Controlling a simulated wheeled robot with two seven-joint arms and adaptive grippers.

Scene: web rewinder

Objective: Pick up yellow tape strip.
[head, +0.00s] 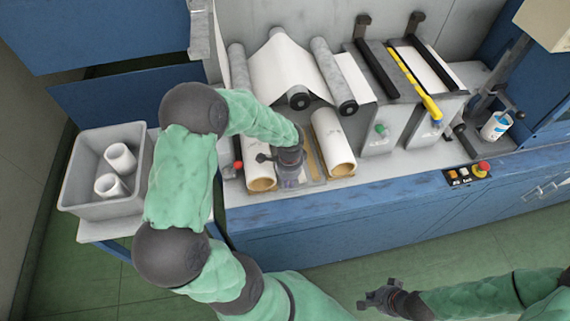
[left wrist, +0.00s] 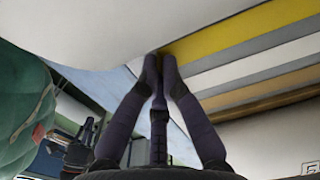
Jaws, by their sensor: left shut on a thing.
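In the left wrist view, the yellow tape strip (left wrist: 245,36) is the outermost of several parallel strips and runs from my fingertips to the upper right. My left gripper (left wrist: 158,58) has its fingertips together at the near end of this strip, shut on it. In the head view my left gripper (head: 290,182) points down between two rolls at the front of the machine and hides the yellow strip there. My right gripper (head: 374,297) is empty and open over the floor, in front of the blue cabinet.
Cream rolls (head: 333,143) and (head: 260,165) flank my left gripper closely. A grey bin (head: 82,180) with white rolls stands at the left. A button panel (head: 467,174) sits on the front edge.

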